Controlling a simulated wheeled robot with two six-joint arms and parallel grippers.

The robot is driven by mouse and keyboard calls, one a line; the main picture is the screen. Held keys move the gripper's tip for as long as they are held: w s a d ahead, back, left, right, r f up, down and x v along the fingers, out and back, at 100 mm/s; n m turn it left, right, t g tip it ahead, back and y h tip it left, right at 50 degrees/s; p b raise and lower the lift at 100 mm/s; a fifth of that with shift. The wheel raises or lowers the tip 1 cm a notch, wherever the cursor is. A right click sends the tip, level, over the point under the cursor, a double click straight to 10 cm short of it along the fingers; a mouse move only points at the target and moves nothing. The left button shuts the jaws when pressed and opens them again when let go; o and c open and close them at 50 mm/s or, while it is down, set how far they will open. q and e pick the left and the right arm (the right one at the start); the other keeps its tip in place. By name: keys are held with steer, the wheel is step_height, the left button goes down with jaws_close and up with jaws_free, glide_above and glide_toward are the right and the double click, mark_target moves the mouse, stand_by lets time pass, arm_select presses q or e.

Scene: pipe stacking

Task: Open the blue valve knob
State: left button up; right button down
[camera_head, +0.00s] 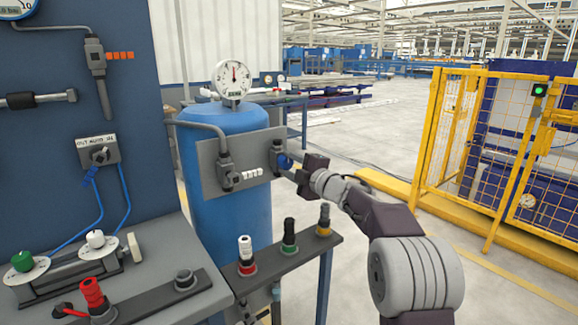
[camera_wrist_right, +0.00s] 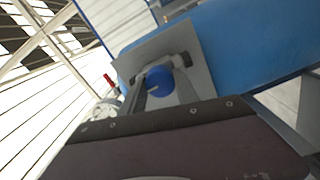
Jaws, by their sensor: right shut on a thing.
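The blue valve knob (camera_head: 284,161) is on the right part of a grey plate (camera_head: 209,171) fixed to the front of a blue tank (camera_head: 233,218). My right gripper (camera_head: 298,168) reaches it from the right and is shut on it. In the right wrist view, the round blue knob (camera_wrist_right: 159,81) sits at the gripper's tips, in front of the grey plate (camera_wrist_right: 200,62). The fingers are partly hidden by the gripper body in both views. My left gripper is not in view.
A gauge (camera_head: 232,79) stands on top of the tank. A dark rail with red, green and yellow fittings (camera_head: 289,236) runs below the knob. A grey workbench (camera_head: 178,262) is at the left. A yellow fence (camera_head: 443,127) stands at the right, with open floor between.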

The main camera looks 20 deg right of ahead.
steer(key=shift+f, duration=0.1)
steer(key=c, duration=0.9)
jaws_free()
steer(key=v, duration=0.9)
steer(key=shift+p, duration=0.35)
